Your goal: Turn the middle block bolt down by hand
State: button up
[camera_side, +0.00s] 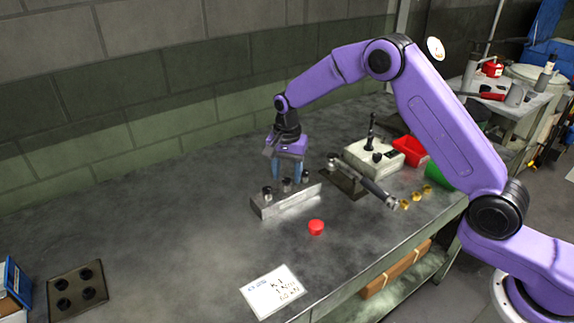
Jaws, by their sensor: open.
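A grey metal block (292,203) lies on the dark bench, with three dark bolts standing along its top: a left bolt (267,192), a middle bolt (286,184) and a right bolt (305,177). My gripper (288,177) points down over the block with its blue fingers open. The fingers are around or just behind the middle bolt; I cannot tell whether they touch it. How deep each bolt sits is too small to tell.
A red cap (316,228) and a white label card (272,292) lie in front of the block. A torque-wrench-like tool (372,186) rests to the right, near a beige device (374,157), brass pieces (416,194), a red bin (410,150) and a green bin (438,177). The bench's left middle is clear.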

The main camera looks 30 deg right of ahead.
aim_at(287, 178)
notch_tip(287, 178, up, 17)
jog(key=shift+r, duration=0.2)
dwell(0.4)
